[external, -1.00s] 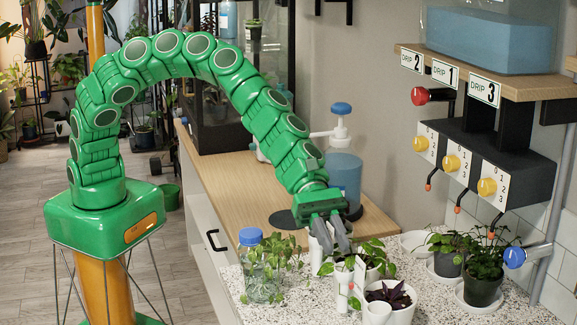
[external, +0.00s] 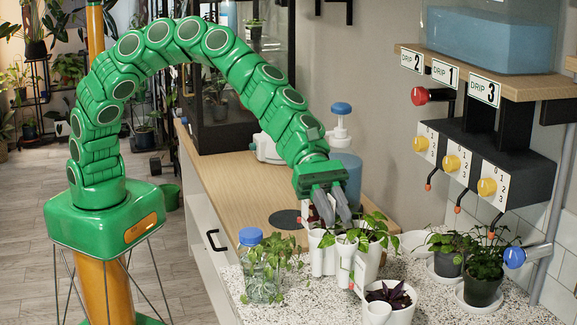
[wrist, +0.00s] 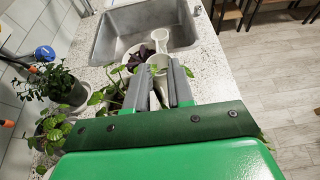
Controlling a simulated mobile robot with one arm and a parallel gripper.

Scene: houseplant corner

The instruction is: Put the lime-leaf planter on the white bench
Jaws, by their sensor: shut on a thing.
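The lime-leaf planter, a white pot (external: 370,262) with bright green leaves, hangs under my gripper (external: 334,214) in the external view. My gripper is shut on its white upright part at the left side. The pot appears raised a little over the speckled white bench top (external: 262,312). In the wrist view my gripper (wrist: 160,92) points down, and green leaves (wrist: 112,90) show left of the fingers. Most of the held pot is hidden there. Another white pot (external: 317,252) stands just behind it, partly covered.
A white pot with a purple plant (external: 389,296) stands close in front. A blue-capped jar with a plant (external: 263,275) is to the left, dark pots (external: 482,288) to the right. The wooden top (external: 235,185) behind holds a pump bottle. The wrist view shows a sink (wrist: 125,32).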

